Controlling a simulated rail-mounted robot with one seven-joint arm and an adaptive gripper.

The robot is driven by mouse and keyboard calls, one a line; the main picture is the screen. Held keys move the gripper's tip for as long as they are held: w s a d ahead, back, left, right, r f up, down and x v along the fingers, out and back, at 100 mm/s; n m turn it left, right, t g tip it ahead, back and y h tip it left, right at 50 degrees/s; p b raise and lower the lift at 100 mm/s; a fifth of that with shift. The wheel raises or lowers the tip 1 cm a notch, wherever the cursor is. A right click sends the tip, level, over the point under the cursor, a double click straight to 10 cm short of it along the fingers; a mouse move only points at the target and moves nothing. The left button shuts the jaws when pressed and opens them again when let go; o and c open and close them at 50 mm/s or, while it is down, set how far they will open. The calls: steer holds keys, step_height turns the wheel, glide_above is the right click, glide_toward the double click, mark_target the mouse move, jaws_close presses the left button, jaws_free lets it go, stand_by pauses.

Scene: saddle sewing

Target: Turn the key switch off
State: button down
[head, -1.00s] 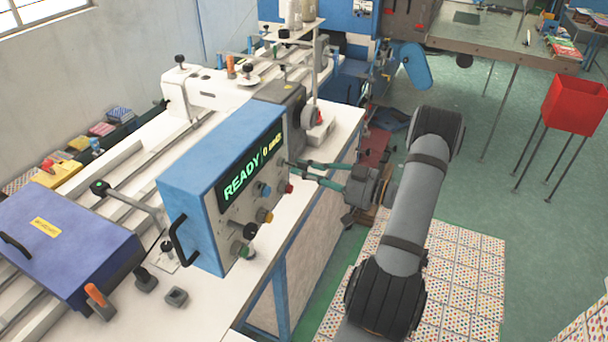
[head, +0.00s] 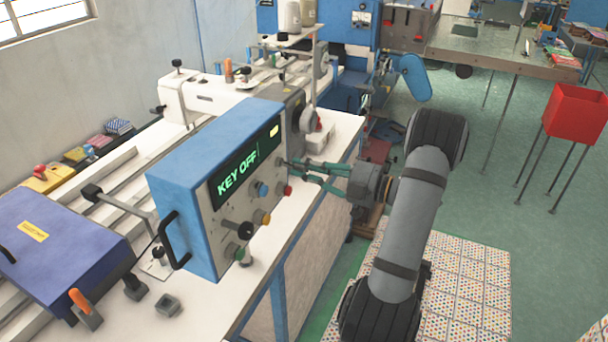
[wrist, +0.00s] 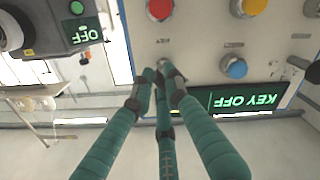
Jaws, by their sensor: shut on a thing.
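The blue control box (head: 190,165) stands on the white machine bench. Its display (head: 237,173) reads "KEY OFF" in green; it also shows upside down in the wrist view (wrist: 247,100). My gripper (head: 287,164) is at the panel's upper right, beside the display. In the wrist view, its green fingers (wrist: 160,76) close together at the panel, shut on the key switch. The key switch is mostly hidden by the fingertips, so its angle cannot be seen.
A red button (head: 286,190), a blue button (head: 262,189), a yellow button (head: 263,217), a black knob (head: 245,231) and a green button (head: 238,254) sit close by on the panel.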

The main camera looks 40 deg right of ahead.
steer(key=shift+d+r+n+b, duration=0.1)
steer(key=shift+n+b, duration=0.25)
steer(key=shift+n, duration=0.25)
steer(key=c, duration=1.8)
jaws_free()
steer(key=shift+o, duration=0.2)
steer(key=v, duration=1.2)
steer(key=x, duration=1.2)
